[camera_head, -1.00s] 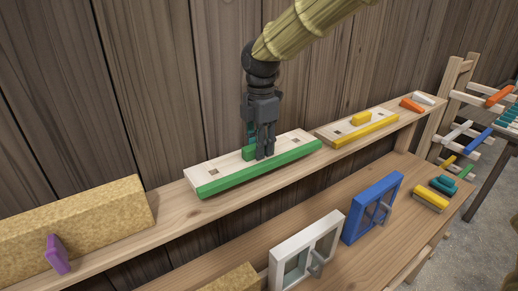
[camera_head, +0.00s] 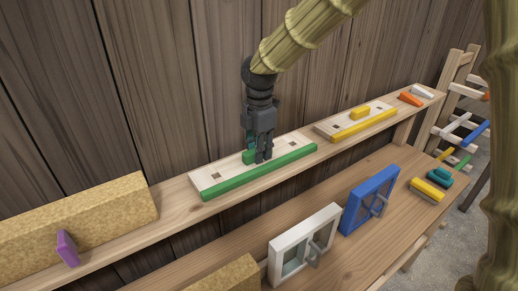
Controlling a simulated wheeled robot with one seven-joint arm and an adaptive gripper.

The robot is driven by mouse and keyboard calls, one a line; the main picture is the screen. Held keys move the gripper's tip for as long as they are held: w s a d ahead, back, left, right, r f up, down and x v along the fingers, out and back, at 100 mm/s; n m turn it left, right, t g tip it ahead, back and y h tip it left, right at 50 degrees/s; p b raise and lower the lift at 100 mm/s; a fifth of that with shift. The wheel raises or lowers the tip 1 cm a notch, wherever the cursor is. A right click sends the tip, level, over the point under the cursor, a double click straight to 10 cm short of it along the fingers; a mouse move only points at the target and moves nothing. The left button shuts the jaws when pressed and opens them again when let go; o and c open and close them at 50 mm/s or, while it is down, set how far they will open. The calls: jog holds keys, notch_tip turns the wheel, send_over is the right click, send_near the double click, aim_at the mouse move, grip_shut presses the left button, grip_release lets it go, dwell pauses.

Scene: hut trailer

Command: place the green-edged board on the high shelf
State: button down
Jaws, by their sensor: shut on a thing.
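The green-edged board (camera_head: 215,181) is pale wood with a green front edge and small square holes. It lies flat along the high shelf (camera_head: 170,208), and no gap shows between them. My gripper (camera_head: 257,158) points down at the middle of the board, shut on the green block (camera_head: 248,156) that stands on its top. The fingers hide part of this block.
A yellow-edged board (camera_head: 360,122) lies to the right on the same shelf, with orange and white blocks (camera_head: 411,98) beyond. A straw-coloured block (camera_head: 80,220) and purple piece (camera_head: 67,248) are at left. White (camera_head: 305,243) and blue (camera_head: 370,200) framed windows stand below.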

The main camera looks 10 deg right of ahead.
jog(key=c, duration=1.3)
grip_release()
jog(key=shift+o, duration=0.2)
notch_tip(320, 180, up, 12)
jog(key=b, duration=0.4)
jog(key=shift+r, duration=0.15)
